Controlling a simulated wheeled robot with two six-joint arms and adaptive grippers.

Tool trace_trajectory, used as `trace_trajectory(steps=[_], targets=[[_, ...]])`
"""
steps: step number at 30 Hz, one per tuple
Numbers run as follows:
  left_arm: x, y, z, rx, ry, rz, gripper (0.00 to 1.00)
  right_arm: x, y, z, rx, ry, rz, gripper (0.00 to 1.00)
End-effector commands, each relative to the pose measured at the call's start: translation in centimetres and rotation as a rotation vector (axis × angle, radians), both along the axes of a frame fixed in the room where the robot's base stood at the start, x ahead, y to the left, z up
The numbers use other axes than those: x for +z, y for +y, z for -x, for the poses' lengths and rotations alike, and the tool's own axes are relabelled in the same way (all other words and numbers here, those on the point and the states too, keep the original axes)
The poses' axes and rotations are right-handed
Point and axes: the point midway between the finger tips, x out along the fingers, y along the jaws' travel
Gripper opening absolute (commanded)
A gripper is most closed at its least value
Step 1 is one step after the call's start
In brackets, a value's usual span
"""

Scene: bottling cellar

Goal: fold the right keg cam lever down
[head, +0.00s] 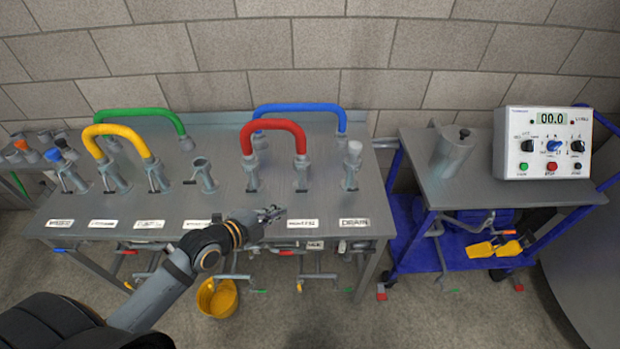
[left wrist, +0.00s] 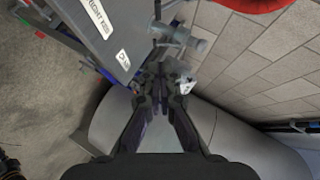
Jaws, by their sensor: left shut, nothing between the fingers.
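The port behind the label that seems to read RIGHT KEG (head: 303,222) carries a grey coupling (head: 303,176), joined to the right end of the red hose (head: 273,127). Its cam lever is too small to make out, so I cannot tell whether it is up or down. My left gripper (head: 270,213) is shut and empty, above the table's front part, left of that label and in front of the coupling. My right gripper is out of view.
The steel table (head: 225,205) also bears yellow (head: 115,130), green (head: 140,112) and blue (head: 300,106) hoses. A capped drain fitting (head: 351,165) stands right of the red hose. A blue cart (head: 430,192) with a control box (head: 541,143) is at right; a yellow bucket (head: 217,298) is below.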

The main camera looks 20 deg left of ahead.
Motion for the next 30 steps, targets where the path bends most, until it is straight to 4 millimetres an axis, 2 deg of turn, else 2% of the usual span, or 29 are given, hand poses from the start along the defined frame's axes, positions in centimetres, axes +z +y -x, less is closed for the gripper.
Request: trace_trajectory(steps=[5, 10, 13, 23, 30], targets=[[-0.2, 0.1, 0.1, 0.003, 0.002, 0.0, 0.0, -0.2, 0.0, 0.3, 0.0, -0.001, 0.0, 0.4], [-0.9, -0.3, -1.1, 0.011, 0.0, 0.002, 0.0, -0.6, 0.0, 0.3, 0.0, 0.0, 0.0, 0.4], [-1.4, -1.1, -2.5, 0.008, -0.001, 0.008, 0.0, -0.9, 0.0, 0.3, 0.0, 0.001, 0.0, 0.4], [-4.0, -3.7, -8.2, 0.003, 0.002, 0.004, 0.0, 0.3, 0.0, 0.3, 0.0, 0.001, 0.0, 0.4], [-5.9, -2.4, -10.8, 0.001, 0.003, -0.003, 0.0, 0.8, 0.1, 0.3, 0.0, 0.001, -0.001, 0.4]])
